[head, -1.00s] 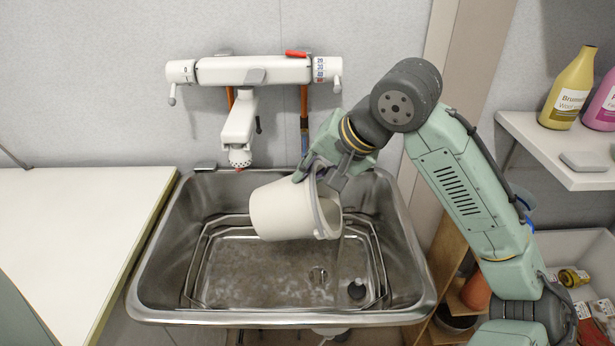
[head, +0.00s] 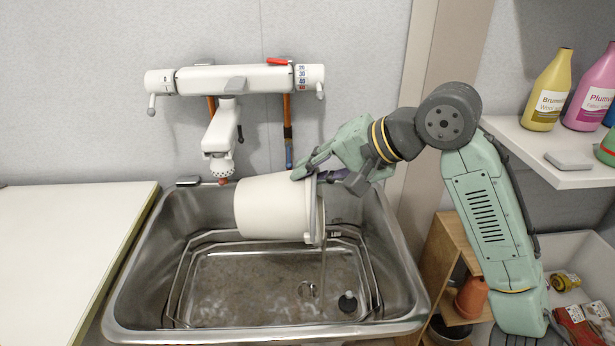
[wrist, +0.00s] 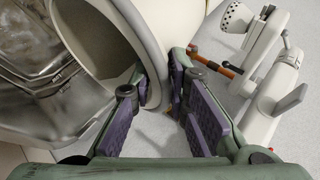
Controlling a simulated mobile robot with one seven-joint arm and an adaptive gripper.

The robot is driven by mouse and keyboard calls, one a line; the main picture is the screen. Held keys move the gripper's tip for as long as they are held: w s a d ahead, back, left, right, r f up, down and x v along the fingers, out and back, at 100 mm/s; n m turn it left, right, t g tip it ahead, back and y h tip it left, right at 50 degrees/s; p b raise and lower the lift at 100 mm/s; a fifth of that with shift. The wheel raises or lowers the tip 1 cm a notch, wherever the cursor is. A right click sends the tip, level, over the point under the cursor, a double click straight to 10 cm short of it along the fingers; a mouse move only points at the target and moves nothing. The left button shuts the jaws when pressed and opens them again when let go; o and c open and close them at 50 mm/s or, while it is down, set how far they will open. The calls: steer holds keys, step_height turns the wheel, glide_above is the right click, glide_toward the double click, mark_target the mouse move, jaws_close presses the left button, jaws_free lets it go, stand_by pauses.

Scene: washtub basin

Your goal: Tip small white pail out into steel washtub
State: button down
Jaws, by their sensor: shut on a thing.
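The small white pail (head: 272,207) lies almost on its side in the air above the steel washtub (head: 140,270), with its mouth facing right. It also shows in the wrist view (wrist: 134,22), where I look partly into its mouth. My gripper (head: 316,176) is shut on the pail's wall at the upper rim, one finger inside and one outside; the wrist view shows its purple pads (wrist: 160,98) there. A thin, faint streak, seemingly liquid, runs down from the pail's lower rim into the tub. The pail's contents are mostly hidden.
A white wall tap (head: 222,135) hangs over the tub's back left, close to the pail. A wire rack (head: 180,285) and a dark plug (head: 347,302) are in the tub. A white counter (head: 65,250) adjoins left; a shelf with bottles (head: 548,92) is at right.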

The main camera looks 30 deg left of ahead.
steer(key=d+y, duration=0.1)
steer(key=w+d+r+y+b, duration=0.1)
steer(key=d+m+g+y+b, duration=0.1)
steer(key=shift+w+d+r, duration=0.25)
steer(key=shift+w+r, duration=0.1)
steer(key=shift+w, duration=0.05)
stand_by(0.7)
stand_by(1.5)
